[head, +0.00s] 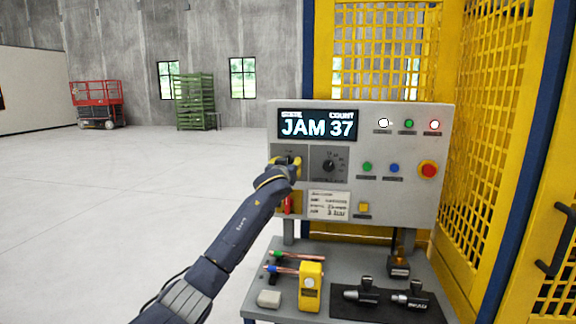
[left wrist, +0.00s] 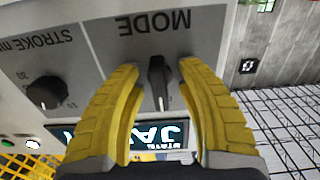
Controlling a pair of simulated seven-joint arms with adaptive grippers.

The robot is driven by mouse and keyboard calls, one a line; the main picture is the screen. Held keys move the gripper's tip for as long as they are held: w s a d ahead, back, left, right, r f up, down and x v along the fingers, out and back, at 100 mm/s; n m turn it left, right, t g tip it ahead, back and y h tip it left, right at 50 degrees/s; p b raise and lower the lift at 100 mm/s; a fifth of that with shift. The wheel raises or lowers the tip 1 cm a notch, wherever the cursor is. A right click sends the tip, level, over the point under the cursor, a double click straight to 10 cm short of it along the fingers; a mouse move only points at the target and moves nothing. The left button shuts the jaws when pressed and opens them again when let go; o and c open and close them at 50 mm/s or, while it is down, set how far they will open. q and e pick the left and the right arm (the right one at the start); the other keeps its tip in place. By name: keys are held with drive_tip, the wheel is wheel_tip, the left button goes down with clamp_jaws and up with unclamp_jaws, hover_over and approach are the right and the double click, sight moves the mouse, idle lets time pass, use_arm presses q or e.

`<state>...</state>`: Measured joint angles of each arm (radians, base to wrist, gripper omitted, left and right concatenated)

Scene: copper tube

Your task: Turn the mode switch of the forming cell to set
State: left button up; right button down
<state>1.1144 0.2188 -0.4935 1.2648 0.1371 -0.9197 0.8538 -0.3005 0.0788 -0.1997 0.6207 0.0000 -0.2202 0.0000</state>
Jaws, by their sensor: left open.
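The mode switch (left wrist: 158,82) is a black knob with a pointer, on the grey panel under the word MODE, which is upside down in the left wrist view. My left gripper (left wrist: 160,70) has two yellow fingers, one on each side of the knob. They are open, with gaps visible beside the knob. In the head view my left gripper (head: 286,161) is at the panel's left side and hides the switch. The forming cell's control panel (head: 390,205) has a display (head: 317,126) reading JAM 37. The switch's position labels cannot be read. My right gripper is not in view.
A stroke knob (head: 329,166) sits right of the mode switch. Buttons and a red stop button (head: 428,170) are farther right. Below, a bench holds copper tubes (head: 298,256), a yellow device (head: 311,287) and dark tools on a mat (head: 370,309). Yellow mesh guarding (head: 490,110) stands behind and right.

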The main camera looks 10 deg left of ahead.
use_arm(q)
drive_tip(key=shift+o, duration=0.3)
clamp_jaws()
drive_tip(key=m, duration=0.5)
drive_tip(key=shift+m, duration=0.4)
drive_tip(key=m, duration=0.5)
drive_tip(key=shift+m, duration=0.7)
drive_tip(key=shift+c, duration=0.3)
unclamp_jaws()
